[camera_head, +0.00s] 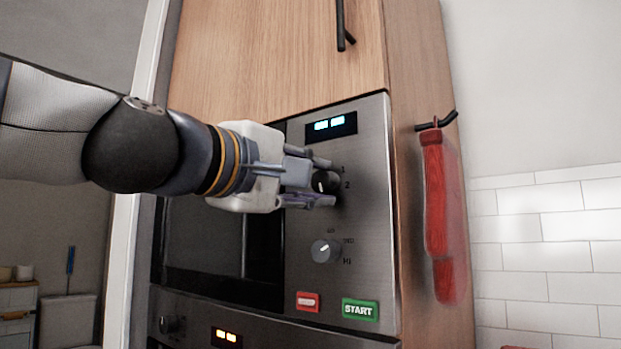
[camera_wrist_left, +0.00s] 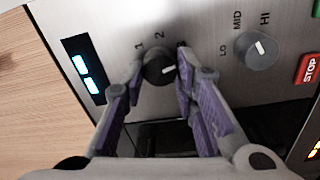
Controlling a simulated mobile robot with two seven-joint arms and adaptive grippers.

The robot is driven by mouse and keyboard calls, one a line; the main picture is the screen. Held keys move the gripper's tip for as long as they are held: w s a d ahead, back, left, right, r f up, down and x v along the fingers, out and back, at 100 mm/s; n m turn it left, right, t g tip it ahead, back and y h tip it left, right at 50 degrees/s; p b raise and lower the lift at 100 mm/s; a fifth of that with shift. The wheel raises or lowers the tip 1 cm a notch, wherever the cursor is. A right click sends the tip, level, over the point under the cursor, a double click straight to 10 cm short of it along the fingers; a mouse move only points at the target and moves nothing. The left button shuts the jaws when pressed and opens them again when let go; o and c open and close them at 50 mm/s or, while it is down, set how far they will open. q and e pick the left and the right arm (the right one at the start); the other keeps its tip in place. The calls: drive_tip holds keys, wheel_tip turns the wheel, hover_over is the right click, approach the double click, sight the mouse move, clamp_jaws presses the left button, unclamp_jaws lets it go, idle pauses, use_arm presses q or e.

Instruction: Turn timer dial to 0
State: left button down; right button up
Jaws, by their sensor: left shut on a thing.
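The timer dial (camera_head: 326,183) is a round black knob with a white pointer, on the steel panel of the built-in microwave. Marks 1 and 2 show beside it in the head view. In the left wrist view the dial (camera_wrist_left: 160,68) sits between my fingers, and its white pointer is near a mark partly hidden by a finger. My left gripper (camera_head: 322,182) comes in from the left with one finger above the dial and one below. The left gripper (camera_wrist_left: 158,82) is shut on the dial. My right gripper is not in view.
A lower power dial (camera_head: 326,250) marked LO, MID and HI sits below. A red stop button (camera_head: 307,301) and green START button (camera_head: 360,309) are under it. A lit display (camera_head: 331,124) is above.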

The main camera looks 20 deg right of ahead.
use_arm(q)
drive_tip(key=n, duration=0.4)
drive_tip(key=shift+d+f+n, duration=0.1)
drive_tip(key=shift+n, duration=0.3)
drive_tip(key=n, duration=0.4)
drive_tip(key=shift+s+n, duration=0.1)
drive_tip(key=shift+n, duration=0.2)
drive_tip(key=n, duration=0.4)
drive_tip(key=shift+n, duration=0.4)
drive_tip(key=n, duration=0.3)
drive_tip(key=shift+s+n, duration=0.1)
drive_tip(key=shift+n, duration=0.2)
drive_tip(key=n, duration=0.3)
drive_tip(key=shift+r+n+y, duration=0.2)
drive_tip(key=shift+n+y, duration=0.1)
drive_tip(key=n, duration=0.4)
drive_tip(key=shift+r, duration=0.1)
drive_tip(key=n, duration=0.4)
drive_tip(key=shift+s+r+n, duration=0.1)
drive_tip(key=shift+n, duration=1.8)
